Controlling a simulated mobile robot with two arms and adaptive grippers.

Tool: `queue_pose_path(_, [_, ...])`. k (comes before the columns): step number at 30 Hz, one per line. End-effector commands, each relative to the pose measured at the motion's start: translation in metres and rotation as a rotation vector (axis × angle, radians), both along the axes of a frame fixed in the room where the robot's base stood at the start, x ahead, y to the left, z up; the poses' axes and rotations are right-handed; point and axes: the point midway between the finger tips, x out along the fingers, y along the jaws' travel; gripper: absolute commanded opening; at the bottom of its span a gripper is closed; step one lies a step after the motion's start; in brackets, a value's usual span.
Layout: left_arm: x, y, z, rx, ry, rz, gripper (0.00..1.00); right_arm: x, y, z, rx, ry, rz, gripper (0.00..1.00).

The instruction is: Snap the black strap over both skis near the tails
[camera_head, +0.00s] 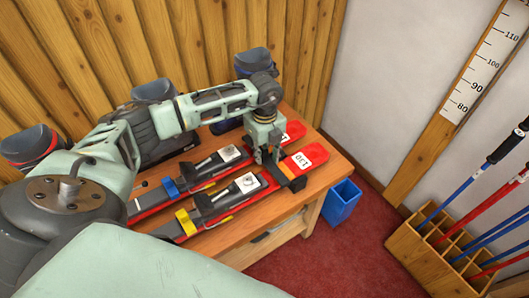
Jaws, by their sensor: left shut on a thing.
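Two skis with bindings lie side by side on the wooden bench (318,180), the near ski (308,157) in front of the far ski (293,131). Their right ends are red with white printed marks. The black strap (291,182) shows at the near edge of the near ski, close to its red end. My left gripper (266,158) points down over the skis just left of the red ends and is shut on the strap. The gripper hides part of the strap, so I cannot tell whether it spans both skis. My right gripper is out of view.
Ski boots (254,62) stand along the plank wall behind the bench. A blue bin (341,202) stands on the red floor off the bench's right end. A wooden rack (420,250) with red and blue poles is at the right.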

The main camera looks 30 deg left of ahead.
Motion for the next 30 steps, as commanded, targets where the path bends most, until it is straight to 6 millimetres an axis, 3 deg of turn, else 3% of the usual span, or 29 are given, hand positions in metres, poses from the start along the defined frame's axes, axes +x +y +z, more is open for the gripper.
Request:
queue_pose_path(16, [0.0,0.0,-0.015,0.0,-0.001,0.0,0.0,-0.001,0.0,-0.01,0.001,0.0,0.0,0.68])
queue_pose_path(25, [0.0,0.0,-0.014,0.0,0.0,-0.001,0.0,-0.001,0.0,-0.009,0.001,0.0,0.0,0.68])
queue_pose_path(26, [0.0,0.0,-0.014,0.0,0.0,-0.001,0.27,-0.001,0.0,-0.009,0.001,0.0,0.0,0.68])
queue_pose_path(30, [0.0,0.0,-0.014,0.0,0.0,-0.001,0.39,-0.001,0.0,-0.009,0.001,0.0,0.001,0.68])
